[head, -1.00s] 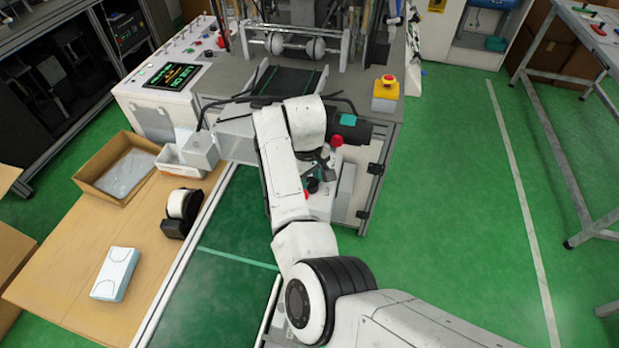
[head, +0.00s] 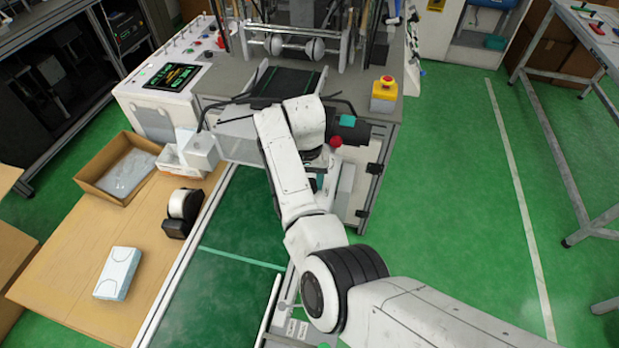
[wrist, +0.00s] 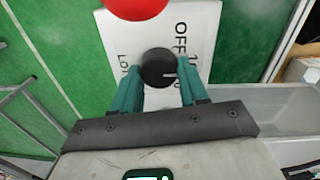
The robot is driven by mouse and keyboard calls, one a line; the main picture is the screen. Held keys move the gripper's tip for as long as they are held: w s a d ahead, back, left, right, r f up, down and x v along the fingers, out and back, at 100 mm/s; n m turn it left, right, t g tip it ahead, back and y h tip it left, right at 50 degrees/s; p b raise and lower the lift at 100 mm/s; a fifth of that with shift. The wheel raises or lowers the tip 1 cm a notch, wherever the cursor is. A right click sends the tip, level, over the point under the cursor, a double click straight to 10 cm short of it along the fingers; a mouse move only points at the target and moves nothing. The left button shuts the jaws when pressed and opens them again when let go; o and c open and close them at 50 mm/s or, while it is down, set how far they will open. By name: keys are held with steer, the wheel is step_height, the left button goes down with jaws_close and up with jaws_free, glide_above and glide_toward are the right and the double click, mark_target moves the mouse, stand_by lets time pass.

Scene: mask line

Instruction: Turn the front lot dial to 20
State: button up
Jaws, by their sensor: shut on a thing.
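The lot dial is a round black knob (wrist: 158,67) on a white panel (wrist: 180,22) in the wrist view. The panel has printed "OFF", part of "LOT" and what looks like "10" around the knob. A short pale mark shows on the knob's right side. My gripper (wrist: 159,80) has its two teal fingers on either side of the knob, shut on it. In the head view my own arm hides the dial and most of the gripper.
A red ball-shaped knob (wrist: 137,6) stands close beyond the dial; it also shows in the head view (head: 335,141). A yellow box with a red button (head: 384,90) sits on the machine corner.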

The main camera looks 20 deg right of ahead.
steer(key=m, duration=0.5)
steer(key=shift+d+m, duration=0.1)
steer(key=shift+m, duration=2.4)
steer(key=shift+y, duration=0.3)
steer(key=o, duration=1.1)
steer(key=shift+c, duration=0.2)
steer(key=shift+r, duration=0.1)
step_height(320, 180, up, 11)
steer(key=b, duration=0.1)
steer(key=shift+w+f, duration=0.2)
steer(key=shift+w, duration=0.05)
